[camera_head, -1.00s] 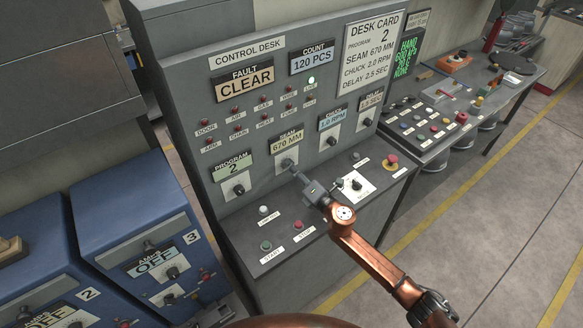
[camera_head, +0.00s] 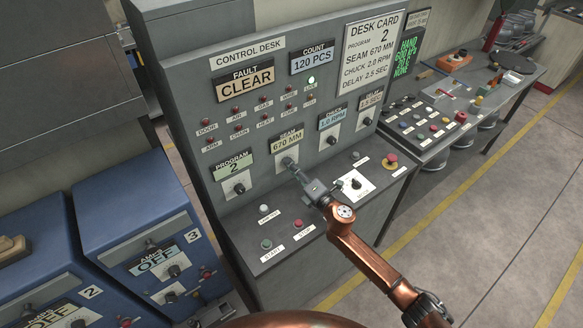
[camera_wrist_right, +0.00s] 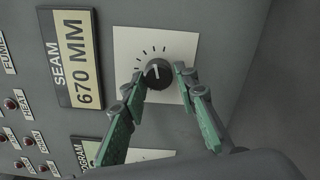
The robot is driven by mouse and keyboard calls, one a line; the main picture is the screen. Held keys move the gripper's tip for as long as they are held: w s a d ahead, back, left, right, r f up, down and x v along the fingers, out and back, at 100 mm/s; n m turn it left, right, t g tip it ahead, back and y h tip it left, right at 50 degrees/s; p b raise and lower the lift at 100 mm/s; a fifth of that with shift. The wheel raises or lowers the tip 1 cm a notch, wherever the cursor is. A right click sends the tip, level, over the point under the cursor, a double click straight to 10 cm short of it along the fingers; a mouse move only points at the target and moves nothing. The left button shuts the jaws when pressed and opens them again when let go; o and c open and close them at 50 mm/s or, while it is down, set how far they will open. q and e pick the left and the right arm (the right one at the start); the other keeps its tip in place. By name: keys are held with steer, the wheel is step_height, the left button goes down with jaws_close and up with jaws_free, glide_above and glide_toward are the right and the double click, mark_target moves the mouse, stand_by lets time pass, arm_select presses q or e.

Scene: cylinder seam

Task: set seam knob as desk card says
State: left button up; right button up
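The desk card (camera_head: 371,52) reads program 2, seam 670 MM, chuck 2.0 RPM, delay 2.5 SEC. The seam display (camera_head: 287,142) reads 670 MM, and it also shows in the right wrist view (camera_wrist_right: 76,58). The seam knob (camera_wrist_right: 158,72) is a dark round knob with a white pointer on a pale plate with tick marks. My right gripper (camera_wrist_right: 160,75) is open, with its fingertips on either side of the knob and small gaps visible. In the head view the right gripper (camera_head: 297,172) partly covers the knob. My left gripper is not in view.
The program knob (camera_head: 239,188) is left of the seam knob; the chuck knob (camera_head: 332,140) and delay knob (camera_head: 366,121) are right. Start (camera_head: 266,244) and stop (camera_head: 298,224) buttons and a red emergency button (camera_head: 390,160) sit on the ledge below.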

steer(key=o, duration=0.3)
steer(key=shift+r, duration=0.1)
steer(key=v, duration=1.2)
